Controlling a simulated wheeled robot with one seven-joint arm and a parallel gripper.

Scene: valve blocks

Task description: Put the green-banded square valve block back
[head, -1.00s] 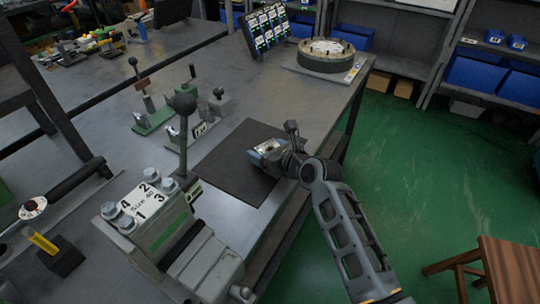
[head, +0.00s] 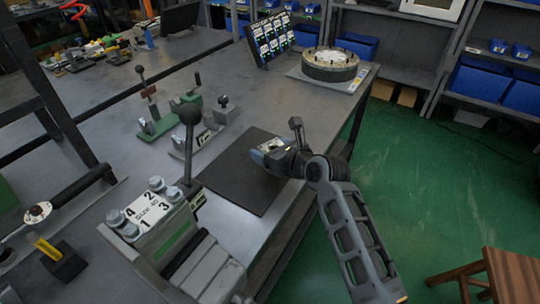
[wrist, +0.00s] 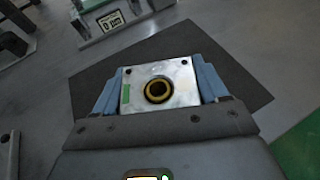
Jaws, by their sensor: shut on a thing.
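The square valve block (wrist: 158,88) is a silvery plate with a dark, brass-ringed hole and a small green mark on its left side in the wrist view. My gripper (wrist: 160,90) is shut on it, with a blue-grey finger at each side. In the head view my gripper (head: 268,152) is over the right back part of the black mat (head: 235,182); the block is small and partly hidden there. I cannot tell whether the block touches the mat.
Small lever fixtures (head: 158,125) stand behind the mat. A round device (head: 329,64) and a tilted display panel (head: 270,38) are at the back. Right of the table is green floor.

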